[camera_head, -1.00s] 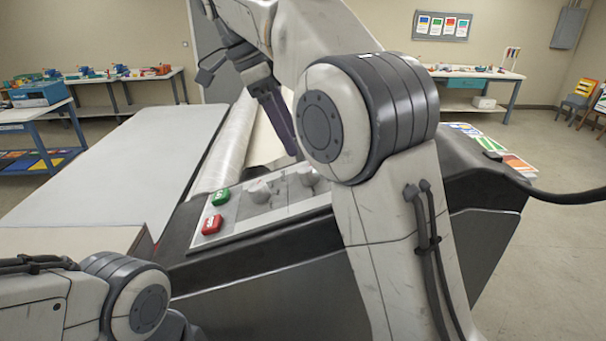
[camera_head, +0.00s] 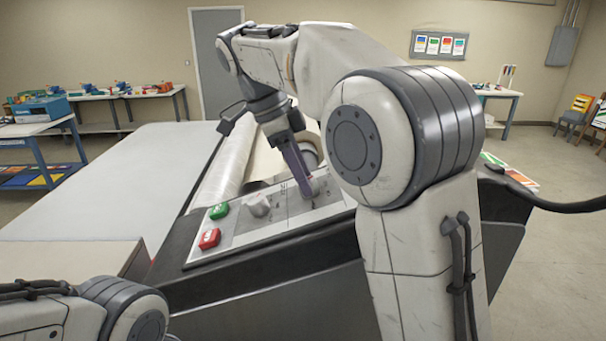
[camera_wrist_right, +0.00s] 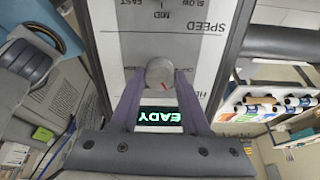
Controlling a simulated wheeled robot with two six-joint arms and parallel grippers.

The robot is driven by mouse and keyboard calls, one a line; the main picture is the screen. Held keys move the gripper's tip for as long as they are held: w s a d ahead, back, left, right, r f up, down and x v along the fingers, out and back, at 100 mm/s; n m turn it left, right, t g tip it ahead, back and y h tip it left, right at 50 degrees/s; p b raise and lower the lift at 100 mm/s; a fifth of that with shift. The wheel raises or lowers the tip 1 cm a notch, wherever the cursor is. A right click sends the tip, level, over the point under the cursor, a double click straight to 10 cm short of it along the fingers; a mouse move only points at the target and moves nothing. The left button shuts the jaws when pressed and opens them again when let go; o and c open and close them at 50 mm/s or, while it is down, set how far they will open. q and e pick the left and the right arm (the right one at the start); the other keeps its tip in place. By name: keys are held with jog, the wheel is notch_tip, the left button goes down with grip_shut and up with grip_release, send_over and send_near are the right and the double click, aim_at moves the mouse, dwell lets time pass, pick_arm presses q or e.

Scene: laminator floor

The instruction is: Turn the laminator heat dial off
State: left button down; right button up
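The heat dial (camera_wrist_right: 160,72) is a round grey knob with a red mark, beside a partly hidden label starting "HE" in the right wrist view. It also shows in the head view (camera_head: 321,184), partly behind my gripper. My right gripper (camera_head: 306,190) points down at the control panel (camera_head: 240,235). In the wrist view its two purple fingers (camera_wrist_right: 160,76) are apart, one on each side of the dial, with what look like narrow gaps. Contact cannot be told. A second grey dial (camera_head: 259,205) sits to the left. My left gripper is out of view.
A green button (camera_head: 219,211) and a red button (camera_head: 209,239) are on the panel's left. A lit display (camera_wrist_right: 160,116) reads "READY", partly covered by the fingers. A film roll (camera_head: 222,170) lies behind the panel. A black cable (camera_head: 570,205) runs off right.

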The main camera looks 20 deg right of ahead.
grip_shut()
jog(key=shift+n, duration=0.4)
jog(key=n+p, duration=0.2)
jog(key=n, duration=0.2)
jog(key=shift+r+n, duration=0.15)
jog(key=shift+n, duration=0.15)
jog(key=n+p, duration=0.2)
jog(key=n, duration=0.2)
jog(key=shift+n+p, duration=0.45)
jog(key=shift+n, duration=0.85)
jog(key=o, duration=1.1)
grip_release()
